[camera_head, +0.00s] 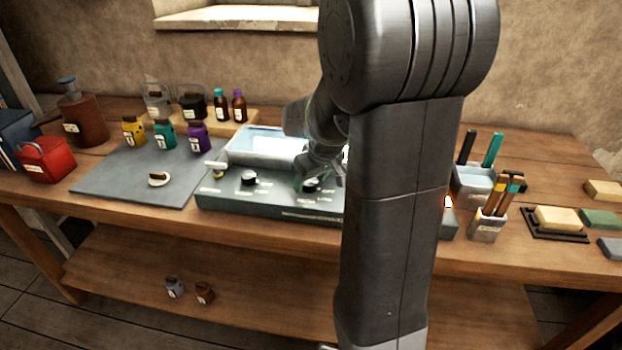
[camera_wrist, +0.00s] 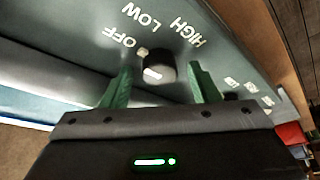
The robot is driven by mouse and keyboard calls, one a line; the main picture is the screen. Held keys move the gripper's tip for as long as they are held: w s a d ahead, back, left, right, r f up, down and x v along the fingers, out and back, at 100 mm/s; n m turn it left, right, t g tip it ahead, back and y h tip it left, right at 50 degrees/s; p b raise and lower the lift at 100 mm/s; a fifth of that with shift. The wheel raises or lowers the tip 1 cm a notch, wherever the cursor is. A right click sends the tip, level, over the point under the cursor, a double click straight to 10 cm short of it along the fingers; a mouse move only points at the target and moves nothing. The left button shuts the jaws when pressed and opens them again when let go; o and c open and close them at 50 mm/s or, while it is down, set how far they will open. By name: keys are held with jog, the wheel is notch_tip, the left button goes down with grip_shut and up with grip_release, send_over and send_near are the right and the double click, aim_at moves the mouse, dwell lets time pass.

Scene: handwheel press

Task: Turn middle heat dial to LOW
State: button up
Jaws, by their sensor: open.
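The middle heat dial (camera_head: 311,187) is a black knob on the front panel of the dark green heater unit (camera_head: 270,210). In the wrist view the dial (camera_wrist: 158,66) shows a white mark on its face, with OFF, LOW and HIGH printed around it. A small pale spot sits beside the knob near OFF; I cannot tell clearly which label the knob points to. My gripper (camera_wrist: 162,72) is open, with one green finger on each side of the dial and visible gaps. In the head view my gripper (camera_head: 320,172) is over the dial and partly hides it.
A left dial (camera_head: 249,178) is on the same panel; my arm hides the panel's right part. A pale blue basin (camera_head: 265,146) is behind the dials. Bottles and jars stand left on a grey mat (camera_head: 110,178). A tool cup (camera_head: 487,226) stands right.

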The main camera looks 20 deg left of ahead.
jog(key=c, duration=1)
jog(key=shift+o, duration=0.2)
jog(key=shift+m, duration=0.4)
jog(key=shift+a+m+t+h, duration=0.1)
jog(key=shift+m+t+h, duration=0.2)
jog(key=shift+m, duration=0.6)
jog(key=shift+s+f+m+t+h+b, duration=0.1)
jog(key=shift+m+t+h+b, duration=0.4)
jog(key=shift+m, duration=0.6)
jog(key=m+b, duration=0.2)
jog(key=m, duration=0.1)
jog(key=shift+a+h+b, duration=0.1)
jog(key=shift+h+b, duration=0.25)
jog(key=shift+h, duration=0.05)
jog(key=shift+m, duration=0.5)
jog(key=shift+b, duration=0.3)
